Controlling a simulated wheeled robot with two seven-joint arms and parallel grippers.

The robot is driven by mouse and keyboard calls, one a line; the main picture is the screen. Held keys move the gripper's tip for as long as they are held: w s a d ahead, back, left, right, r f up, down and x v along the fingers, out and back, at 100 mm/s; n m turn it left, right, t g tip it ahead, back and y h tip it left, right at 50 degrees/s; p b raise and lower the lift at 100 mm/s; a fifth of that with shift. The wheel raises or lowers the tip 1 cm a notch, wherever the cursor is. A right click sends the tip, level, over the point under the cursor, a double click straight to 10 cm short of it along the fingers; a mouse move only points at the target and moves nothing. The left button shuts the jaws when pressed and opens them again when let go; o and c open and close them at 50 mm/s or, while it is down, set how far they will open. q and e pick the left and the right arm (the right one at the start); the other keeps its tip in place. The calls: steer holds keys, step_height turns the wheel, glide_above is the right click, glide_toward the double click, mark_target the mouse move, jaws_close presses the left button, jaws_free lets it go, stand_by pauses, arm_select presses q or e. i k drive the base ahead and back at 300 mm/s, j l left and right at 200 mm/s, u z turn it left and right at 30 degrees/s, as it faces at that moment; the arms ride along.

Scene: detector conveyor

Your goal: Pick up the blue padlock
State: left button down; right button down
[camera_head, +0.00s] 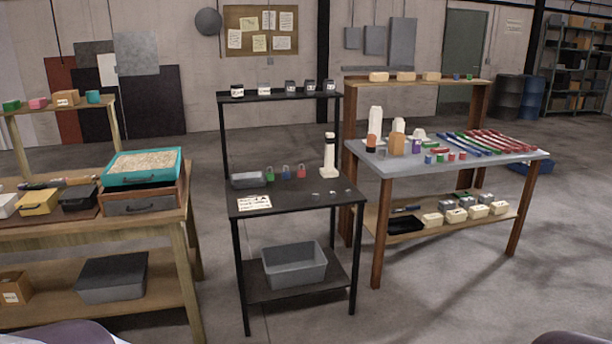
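The blue padlock (286,173) stands on the black middle table (300,200), toward its back edge. It is between a green padlock (269,175) on its left and a red padlock (301,172) on its right. The three stand in a row, with small gaps. Neither of my grippers is in view. Only small rounded parts, likely of my own body, show at the bottom left and bottom right edges.
A grey tray (247,180) lies left of the padlocks, and a white upright device (329,160) stands on their right. A white label card (254,203) lies at the front left. The table's front middle is mostly clear.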

mark_target(286, 175)
steer(key=u, duration=0.2)
steer(key=i+l, duration=0.2)
steer(key=i, duration=0.35)
steer(key=i+l, duration=0.25)
steer(key=i, duration=0.25)
steer(key=i+l, duration=0.2)
steer(key=i, duration=0.35)
